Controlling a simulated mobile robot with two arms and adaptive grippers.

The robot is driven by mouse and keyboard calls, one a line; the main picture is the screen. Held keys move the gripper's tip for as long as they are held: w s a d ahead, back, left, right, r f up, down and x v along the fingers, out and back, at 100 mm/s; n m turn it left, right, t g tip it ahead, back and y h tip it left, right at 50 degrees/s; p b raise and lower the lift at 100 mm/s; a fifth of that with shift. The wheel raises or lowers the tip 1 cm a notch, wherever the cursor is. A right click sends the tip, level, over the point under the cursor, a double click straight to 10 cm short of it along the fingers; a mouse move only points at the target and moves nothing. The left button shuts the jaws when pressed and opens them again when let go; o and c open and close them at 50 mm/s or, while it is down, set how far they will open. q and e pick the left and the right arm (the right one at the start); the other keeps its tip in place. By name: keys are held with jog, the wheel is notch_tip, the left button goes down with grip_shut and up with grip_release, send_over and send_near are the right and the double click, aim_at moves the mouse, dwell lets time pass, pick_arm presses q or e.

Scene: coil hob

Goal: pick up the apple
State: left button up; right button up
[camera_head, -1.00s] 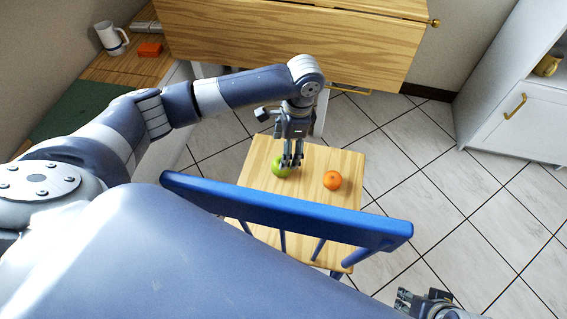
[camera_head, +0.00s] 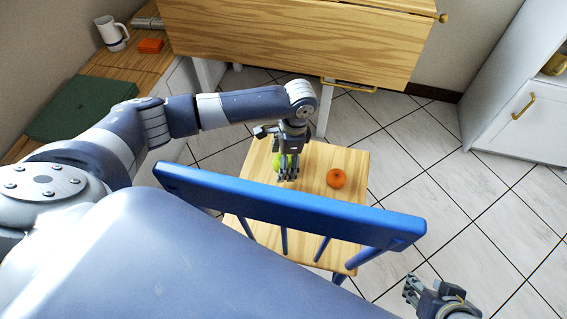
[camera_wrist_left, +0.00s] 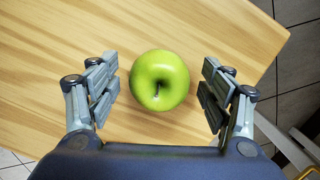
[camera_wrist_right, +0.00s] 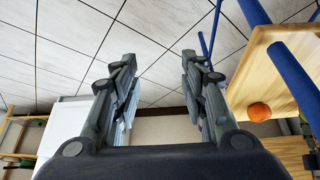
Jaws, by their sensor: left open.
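The green apple (camera_wrist_left: 160,80) sits on the wooden chair seat (camera_wrist_left: 60,40), between the spread fingers of my left gripper (camera_wrist_left: 160,88) in the left wrist view. A gap shows on both sides of it, so the open fingers do not touch it. In the head view the left gripper (camera_head: 287,172) is right over the apple (camera_head: 279,161) and partly hides it. My right gripper (camera_head: 428,296) is at the lower right, away from the chair. In the right wrist view its fingers (camera_wrist_right: 160,95) are apart with nothing between them.
An orange fruit (camera_head: 336,178) lies on the seat to the right of the apple. The blue chair backrest (camera_head: 290,205) stands between my body and the seat. A wooden table (camera_head: 290,40) is behind the chair and a white cabinet (camera_head: 515,115) is at the right.

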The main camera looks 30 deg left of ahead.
pick_arm(q)
jog(key=shift+c, duration=0.3)
jog(key=c, duration=1.1)
jog(key=shift+r, duration=0.1)
